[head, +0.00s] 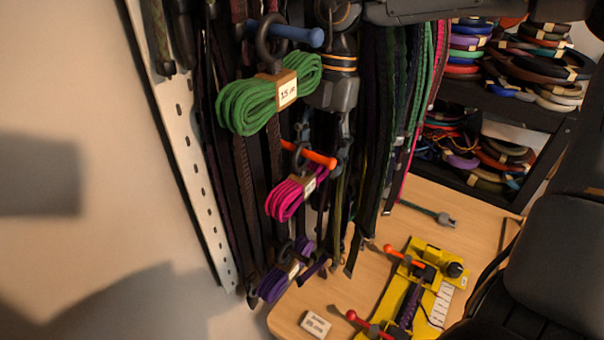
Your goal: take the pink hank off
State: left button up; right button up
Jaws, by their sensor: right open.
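The pink hank (286,200) hangs by a dark loop from an orange peg (318,157), with a tan paper band around its middle. It is between a green hank above and a purple hank below. My right gripper (331,108) comes down from the top, dark with copper-coloured rings on its wrist. It is open, just above and to the right of the pink hank in the picture, and does not hold it. Its fingertips are hard to make out against the dark hanging cords. My left gripper is not in view.
The green hank (246,107) hangs from a blue peg (298,35) close beside my right gripper. The purple hank (284,278) hangs lowest. Long cords (382,110) hang behind. A yellow braiding jig (437,262) and a small white box (315,324) sit on the wooden table (480,213). Shelves of coiled cord stand at right.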

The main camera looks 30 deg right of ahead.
jog(key=shift+c, duration=0.2)
grip_shut()
jog(key=shift+r, duration=0.25)
jog(key=shift+r, duration=0.25)
jog(key=shift+s+d, duration=0.1)
jog(key=s+d+b, duration=0.1)
jog(key=s+d, duration=0.2)
jog(key=s, duration=0.5)
jog(key=shift+d, duration=0.15)
dwell(1.0)
